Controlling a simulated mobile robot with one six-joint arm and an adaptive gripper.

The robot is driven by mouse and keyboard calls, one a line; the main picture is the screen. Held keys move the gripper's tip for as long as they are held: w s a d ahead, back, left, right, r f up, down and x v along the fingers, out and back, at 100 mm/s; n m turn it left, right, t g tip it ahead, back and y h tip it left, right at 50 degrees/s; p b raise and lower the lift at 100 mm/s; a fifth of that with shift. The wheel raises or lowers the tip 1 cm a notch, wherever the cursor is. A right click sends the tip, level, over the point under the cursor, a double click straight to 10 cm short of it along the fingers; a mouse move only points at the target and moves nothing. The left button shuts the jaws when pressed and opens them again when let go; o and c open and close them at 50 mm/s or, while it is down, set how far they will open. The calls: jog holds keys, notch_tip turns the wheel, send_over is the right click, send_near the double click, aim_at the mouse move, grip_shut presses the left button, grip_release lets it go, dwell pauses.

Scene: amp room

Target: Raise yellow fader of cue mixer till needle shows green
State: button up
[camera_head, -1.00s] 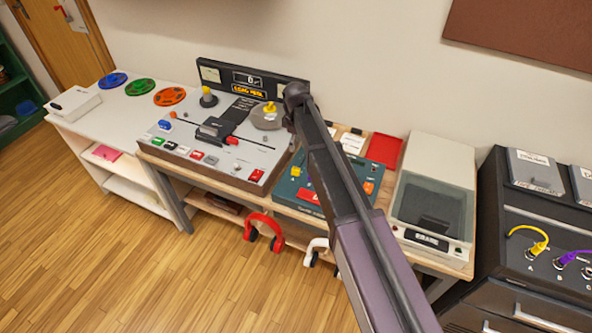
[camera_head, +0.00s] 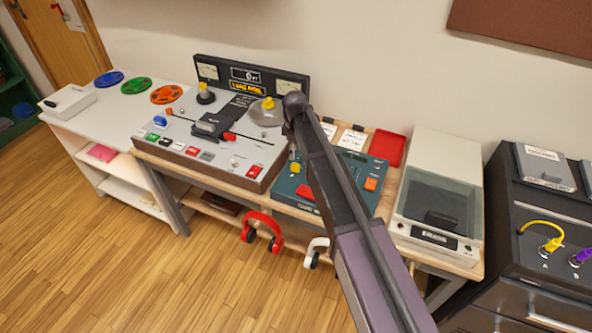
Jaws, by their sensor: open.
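The teal cue mixer (camera_head: 285,185) sits on the wooden bench, right of the tape machine. A yellow fader cap (camera_head: 295,167) shows at its left part, just left of my arm. A red block (camera_head: 307,191) is below it, and an orange block (camera_head: 371,184) is on the right part. My arm crosses the mixer's middle and hides much of its face. I cannot make out the mixer's needle or a green zone. My gripper does not show; only dark and purple arm links are seen.
The grey tape machine (camera_head: 180,139) with knobs and two meters stands left. A red tray (camera_head: 388,149) and white cards (camera_head: 352,140) lie behind the mixer. A lidded box (camera_head: 438,190) stands right. Red headphones (camera_head: 262,224) hang at the bench front. The floor at left is clear.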

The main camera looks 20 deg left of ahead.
aim_at(295, 165)
jog(key=shift+f+b, duration=3.35)
jog(key=shift+f, duration=0.25)
grip_shut()
